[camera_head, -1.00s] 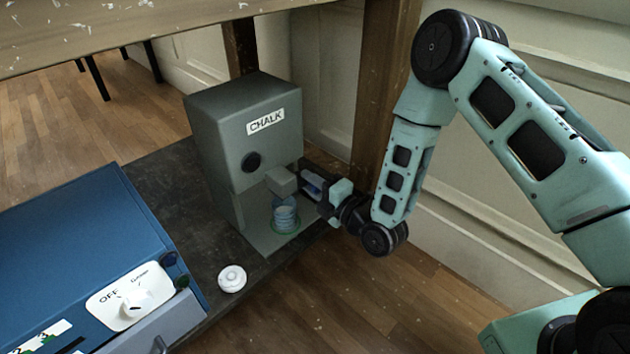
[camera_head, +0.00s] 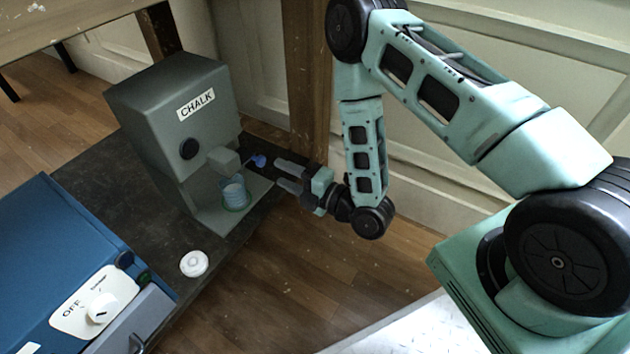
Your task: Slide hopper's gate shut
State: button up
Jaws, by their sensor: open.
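The hopper (camera_head: 165,125) is a grey-green box labelled CHALK, with a dark round knob on its front and a block-shaped spout (camera_head: 223,160). A small blue gate handle (camera_head: 259,160) sticks out on a thin stem to the right of the spout. A light blue cup (camera_head: 234,193) stands below the spout on the hopper's foot. My gripper (camera_head: 277,174) is open and empty, just right of the blue handle and apart from it, its fingers pointing left. How far the gate itself is open cannot be seen.
A blue appliance (camera_head: 60,240) with an OFF dial stands at the lower left. A white round lid-like piece (camera_head: 194,263) lies on the dark shelf (camera_head: 90,185) in front. A wooden post (camera_head: 305,80) rises behind my gripper. Wooden floor is clear at the front.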

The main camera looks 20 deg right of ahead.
jog(key=p+v, duration=0.1)
jog(key=v, duration=0.6)
jog(key=shift+s+d, duration=0.2)
jog(key=shift+s, duration=0.1)
jog(key=w+a+r+m+g+h+p, duration=0.25)
jog(key=a+r+m+g+h, duration=0.2)
jog(key=a+r+g, duration=0.45)
jog(key=s+d+r+m+g+h+p, duration=0.25)
jog(key=s+r+m, duration=0.35)
jog(key=s+r, duration=0.35)
jog(key=s+d+r+m+g+h+p, duration=0.15)
jog(key=s+r+m+g, duration=0.25)
jog(key=s+r+m, duration=0.45)
notch_tip(320, 180, up, 37)
jog(key=s+n+p, duration=0.1)
jog(key=s+p, duration=0.1)
jog(key=p, duration=3.4)
jog(key=shift+a+n+h, duration=0.25)
jog(key=shift+n+h, duration=0.15)
jog(key=shift+h, duration=0.05)
